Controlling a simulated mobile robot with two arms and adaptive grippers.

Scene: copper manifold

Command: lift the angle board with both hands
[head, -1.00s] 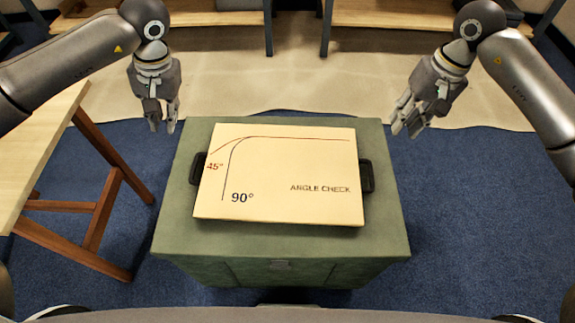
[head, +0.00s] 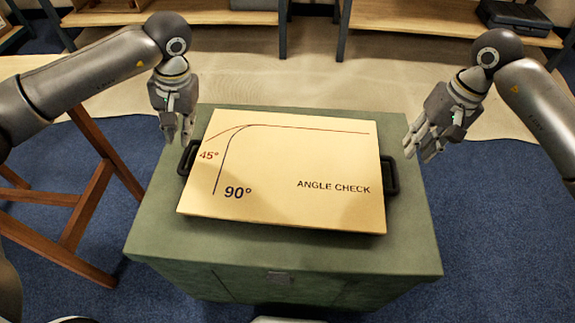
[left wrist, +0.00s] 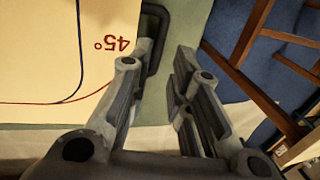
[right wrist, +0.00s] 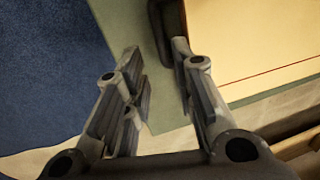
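The angle board (head: 285,185) is a pale panel with "45°", "90°" and "ANGLE CHECK" on it, lying on a green chest. It has a dark handle at its left side (head: 188,158) and another at its right side (head: 391,176). My left gripper (head: 178,140) is open and empty, above and just behind the left handle, which shows beyond its fingers in the left wrist view (left wrist: 158,40). My right gripper (head: 420,152) is open and empty, above and a little right of the right handle, which shows partly behind a finger in the right wrist view (right wrist: 157,25).
The green chest (head: 280,258) stands on blue carpet with a latch at its front. A wooden table or trestle (head: 88,205) stands close at the left. Wooden shelves (head: 400,22) line the back. Carpet right of the chest is clear.

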